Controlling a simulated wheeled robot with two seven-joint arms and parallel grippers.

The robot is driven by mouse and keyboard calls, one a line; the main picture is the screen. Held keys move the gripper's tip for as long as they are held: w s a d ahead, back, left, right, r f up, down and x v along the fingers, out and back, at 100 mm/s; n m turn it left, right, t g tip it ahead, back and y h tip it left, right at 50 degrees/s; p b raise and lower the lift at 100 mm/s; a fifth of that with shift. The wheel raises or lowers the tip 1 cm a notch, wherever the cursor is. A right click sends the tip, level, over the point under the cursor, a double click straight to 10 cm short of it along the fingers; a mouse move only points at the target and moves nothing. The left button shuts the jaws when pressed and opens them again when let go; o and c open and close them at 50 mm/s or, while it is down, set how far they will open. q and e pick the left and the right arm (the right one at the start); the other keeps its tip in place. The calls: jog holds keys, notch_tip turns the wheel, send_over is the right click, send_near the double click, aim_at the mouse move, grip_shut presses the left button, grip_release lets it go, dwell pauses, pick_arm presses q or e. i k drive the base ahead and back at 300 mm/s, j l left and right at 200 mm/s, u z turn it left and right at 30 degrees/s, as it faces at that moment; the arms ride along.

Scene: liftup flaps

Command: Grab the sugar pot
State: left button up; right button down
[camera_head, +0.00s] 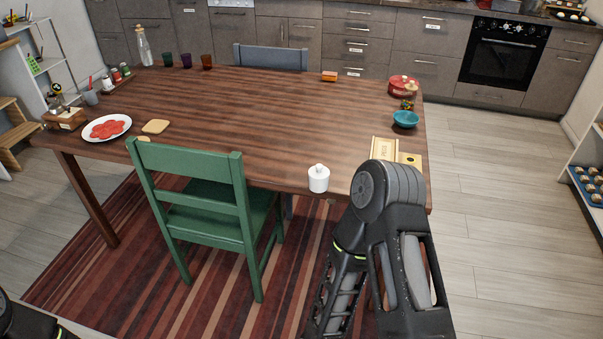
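The sugar pot appears to be the small white lidded pot (319,181) in the head view. It stands upright close to the front edge of the brown wooden table (255,140), just left of my raised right arm. My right arm comes up from the bottom, right of the pot, and covers part of the table's front right corner. The fingers of my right gripper do not show. Only a dark piece of my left arm shows in the bottom left corner, and its gripper is out of view.
A green chair (205,200) stands at the table's front, left of the pot. A wooden box (384,149), a teal bowl (406,119) and a red pot (403,86) line the right side. A white plate (107,128) sits far left. The table's middle is clear.

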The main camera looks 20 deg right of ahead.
aim_at(318, 187)
jog(key=i+j+z, duration=0.1)
jog(key=z, duration=0.4)
jog(key=i+j+z, duration=0.15)
jog(key=j, duration=0.25)
jog(key=i+j+z, duration=0.2)
jog(key=j, duration=0.2)
jog(key=j+z, duration=0.15)
jog(key=j, duration=0.3)
jog(key=i+j+z, duration=0.15)
jog(key=j, duration=0.95)
jog(key=i+j, duration=0.15)
jog(key=j, duration=0.5)
